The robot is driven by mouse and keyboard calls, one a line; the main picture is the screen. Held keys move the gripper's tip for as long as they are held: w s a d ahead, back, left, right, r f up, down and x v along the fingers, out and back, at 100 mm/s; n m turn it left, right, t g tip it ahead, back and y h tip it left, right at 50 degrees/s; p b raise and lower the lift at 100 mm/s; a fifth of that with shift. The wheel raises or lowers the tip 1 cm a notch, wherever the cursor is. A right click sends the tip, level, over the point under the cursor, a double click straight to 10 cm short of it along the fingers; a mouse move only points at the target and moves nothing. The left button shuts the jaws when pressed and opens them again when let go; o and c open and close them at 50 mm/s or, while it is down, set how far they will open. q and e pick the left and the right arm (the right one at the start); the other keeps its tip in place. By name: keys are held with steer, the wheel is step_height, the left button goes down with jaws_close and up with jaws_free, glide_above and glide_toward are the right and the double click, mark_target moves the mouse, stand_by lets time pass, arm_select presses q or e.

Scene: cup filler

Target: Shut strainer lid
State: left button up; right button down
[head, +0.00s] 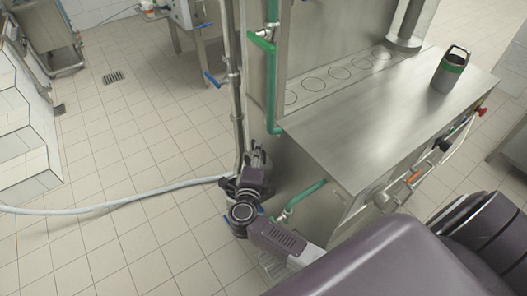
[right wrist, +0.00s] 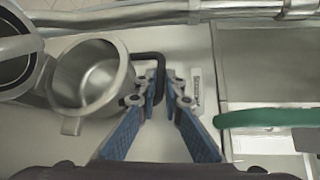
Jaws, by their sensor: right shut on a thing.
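In the right wrist view an open round steel cup (right wrist: 90,75), which looks like the strainer body, shows its empty inside. A round part with a dark rim (right wrist: 14,52) is cut off at the left edge; I cannot tell if it is the lid. A bent black handle (right wrist: 154,57) sits at the cup's right. My right gripper (right wrist: 168,88) is shut on the black handle; its blue fingers lie on either side of it. In the head view my right gripper (head: 256,156) is low at the left side of the steel machine. The strainer is hidden there. My left gripper is not in view.
A pale hose (head: 120,199) lies across the tiled floor. A green bar (right wrist: 265,117) is right of the fingers.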

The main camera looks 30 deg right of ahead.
steer(key=a+f+n+t+h+b, duration=0.1)
steer(key=a+n+t+h+b, duration=0.1)
steer(key=a+n+b, duration=0.2)
steer(key=shift+s+a+f+t+b, duration=0.3)
steer(key=shift+a+b, duration=1.2)
steer(key=shift+a, duration=0.1)
steer(key=c, duration=2)
jaws_free()
steer(key=shift+c, duration=0.2)
steer(key=v, duration=0.7)
steer(key=shift+s, duration=0.25)
steer(key=shift+a, duration=0.1)
